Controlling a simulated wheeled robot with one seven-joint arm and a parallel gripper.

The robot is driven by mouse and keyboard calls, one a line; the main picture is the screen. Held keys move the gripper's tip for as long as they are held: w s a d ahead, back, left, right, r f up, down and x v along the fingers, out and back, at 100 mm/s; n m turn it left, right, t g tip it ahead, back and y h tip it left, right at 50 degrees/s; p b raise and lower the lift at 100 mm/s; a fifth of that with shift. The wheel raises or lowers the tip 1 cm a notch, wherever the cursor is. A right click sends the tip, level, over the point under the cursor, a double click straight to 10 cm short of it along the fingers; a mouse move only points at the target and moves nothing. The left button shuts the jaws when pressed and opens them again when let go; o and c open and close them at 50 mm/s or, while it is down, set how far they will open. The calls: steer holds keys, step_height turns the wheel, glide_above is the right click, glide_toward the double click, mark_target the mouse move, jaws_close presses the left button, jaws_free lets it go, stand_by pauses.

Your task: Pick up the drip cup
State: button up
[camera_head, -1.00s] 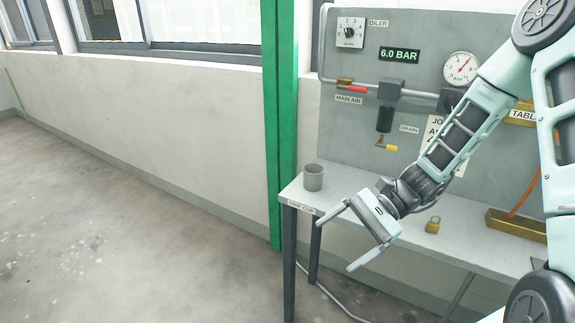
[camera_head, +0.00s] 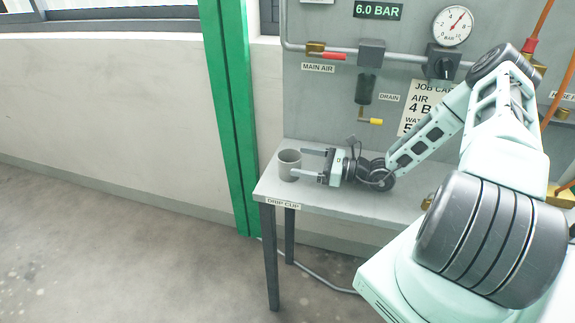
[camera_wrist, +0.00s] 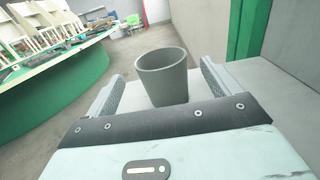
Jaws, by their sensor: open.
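The drip cup (camera_head: 289,166) is a plain grey, open-topped cup. It stands upright at the left end of the grey bench, above the "DRIP CUP" label (camera_head: 284,203). My gripper (camera_head: 297,164) is open and lies low over the bench, pointing left at the cup, with its fingertips close to the cup's right side. In the wrist view the cup (camera_wrist: 163,77) is ahead, centred between the two spread fingers. Whether the fingers touch it I cannot tell.
The bench (camera_head: 268,188) ends just left of the cup. A green post (camera_head: 229,115) stands behind that end. A panel (camera_head: 310,105) with the drain valve (camera_head: 371,121) rises behind my arm. A green round platform (camera_wrist: 50,95) shows in the wrist view.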

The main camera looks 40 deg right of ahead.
mark_target(279, 156)
steer(key=shift+p+x, duration=0.65)
steer(key=shift+x, duration=2.65)
steer(key=c, duration=1.1)
